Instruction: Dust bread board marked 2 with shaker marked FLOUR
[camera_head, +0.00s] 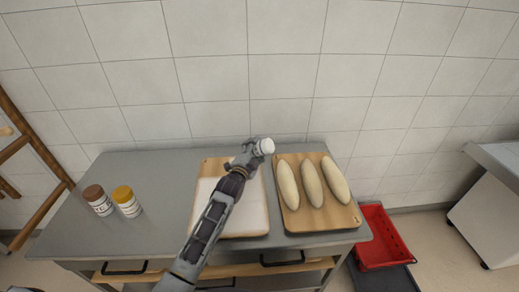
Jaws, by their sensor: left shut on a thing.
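A wooden bread board (291,219) with three pale loaves (312,184) lies on the right of the grey table. A small dark mark at its lower right corner is too small to read surely. My left gripper (256,148) is shut on a white-topped shaker (267,146), tilted above the back of the table between two boards. The shaker's label is hidden, so I cannot read FLOUR on it. My right gripper is not in view.
Another wooden board (211,167) with a white surface lies under my left arm. A brown-capped shaker (98,200) and a yellow-capped shaker (126,201) stand at the left. A red crate (384,238) sits right of the table (151,179). The tiled wall is behind.

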